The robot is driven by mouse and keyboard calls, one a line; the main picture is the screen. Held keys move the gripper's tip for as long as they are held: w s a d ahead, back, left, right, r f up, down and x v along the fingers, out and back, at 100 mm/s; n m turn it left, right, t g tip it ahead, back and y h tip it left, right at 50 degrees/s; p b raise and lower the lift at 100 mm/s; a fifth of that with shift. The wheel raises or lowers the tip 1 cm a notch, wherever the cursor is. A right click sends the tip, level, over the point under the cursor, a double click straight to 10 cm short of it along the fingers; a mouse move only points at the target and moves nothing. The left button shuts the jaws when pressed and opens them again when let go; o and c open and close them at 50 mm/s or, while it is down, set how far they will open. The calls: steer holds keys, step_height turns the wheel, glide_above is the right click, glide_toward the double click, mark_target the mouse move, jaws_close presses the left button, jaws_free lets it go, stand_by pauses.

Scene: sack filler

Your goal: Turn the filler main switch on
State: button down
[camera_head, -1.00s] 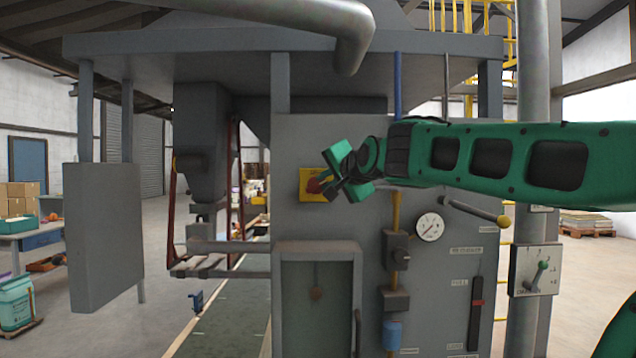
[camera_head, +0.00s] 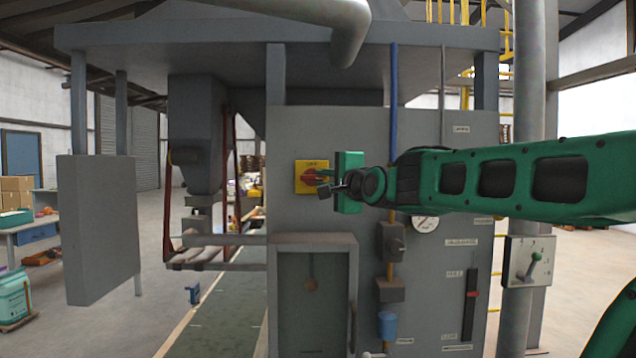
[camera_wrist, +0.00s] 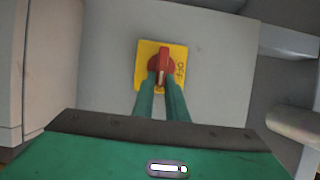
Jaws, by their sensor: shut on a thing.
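The main switch is a red rotary knob (camera_head: 309,177) on a square yellow plate (camera_head: 300,178), mounted on the grey cabinet front. In the wrist view the red knob (camera_wrist: 162,62) sits in the middle of the yellow plate (camera_wrist: 145,66), with lettering on the plate's right side. My gripper (camera_head: 325,180) reaches the knob from the right in the head view. In the wrist view the green fingers of my gripper (camera_wrist: 162,82) are close together on the lower part of the knob. The fingers and palm hide part of the knob in the head view.
A pressure gauge (camera_head: 425,221), a valve box (camera_head: 391,243) and a slider with a red mark (camera_head: 471,296) are on the cabinet below my arm. A lever box (camera_head: 529,262) is on the post at right. A grey box (camera_head: 98,230) hangs at left.

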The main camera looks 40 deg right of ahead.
steer(key=shift+w+a+f, duration=0.1)
steer(key=shift+w+a, duration=0.05)
steer(key=shift+a, duration=0.1)
steer(key=c, duration=1.8)
jaws_free()
steer(key=shift+w, duration=0.1)
steer(key=shift+o, duration=0.2)
steer(key=shift+d, duration=0.1)
steer(key=v, duration=1)
steer(key=shift+s, duration=0.4)
steer(key=shift+f, duration=0.1)
